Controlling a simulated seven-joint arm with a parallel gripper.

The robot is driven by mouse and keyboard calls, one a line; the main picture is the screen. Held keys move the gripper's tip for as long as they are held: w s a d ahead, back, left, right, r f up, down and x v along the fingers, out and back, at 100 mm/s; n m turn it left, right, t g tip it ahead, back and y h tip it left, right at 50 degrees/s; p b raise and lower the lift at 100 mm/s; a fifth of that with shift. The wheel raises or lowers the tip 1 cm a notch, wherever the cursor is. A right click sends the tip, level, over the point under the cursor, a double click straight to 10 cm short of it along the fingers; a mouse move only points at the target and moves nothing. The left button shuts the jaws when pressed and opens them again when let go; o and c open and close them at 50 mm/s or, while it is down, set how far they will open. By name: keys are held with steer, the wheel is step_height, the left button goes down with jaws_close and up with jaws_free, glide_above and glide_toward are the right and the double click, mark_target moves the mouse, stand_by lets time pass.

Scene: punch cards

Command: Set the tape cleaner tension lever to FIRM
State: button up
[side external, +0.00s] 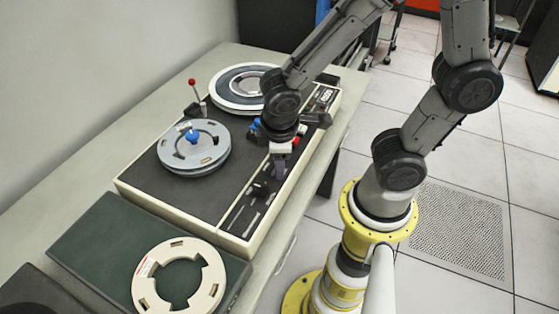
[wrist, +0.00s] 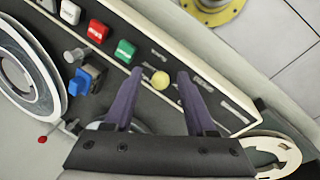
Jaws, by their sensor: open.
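The tape cleaner (side external: 150,185) is a cream-sided machine with a dark top on the bench. I take this for the tension lever; no FIRM marking is readable. My gripper (side external: 263,186) is over the front strip, pointing down.
A blue knob (wrist: 83,80) stands close by. Two reels, one grey (side external: 205,165), sit on top, with a red-tipped lever (side external: 192,82) behind. A loose cream ring (side external: 150,285) lies on a dark green case.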

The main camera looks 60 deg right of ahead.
mark_target(264, 173)
steer(key=shift+d+f, duration=0.1)
steer(key=shift+f, duration=0.35)
jaws_close()
steer(key=shift+w, duration=0.2)
steer(key=g, duration=0.1)
steer(key=w+g, duration=0.1)
steer(key=g, duration=0.1)
steer(key=shift+w+r, duration=0.15)
steer(key=shift+w, duration=0.15)
steer(key=shift+w+n+g, duration=0.25)
steer(key=shift+w+g, duration=0.25)
steer(key=shift+g, duration=0.7)
steer(key=shift+w+n+g, duration=0.25)
steer(key=shift+w+g, duration=0.25)
steer(key=shift+g, duration=0.7)
steer(key=shift+w, duration=0.1)
jaws_free()
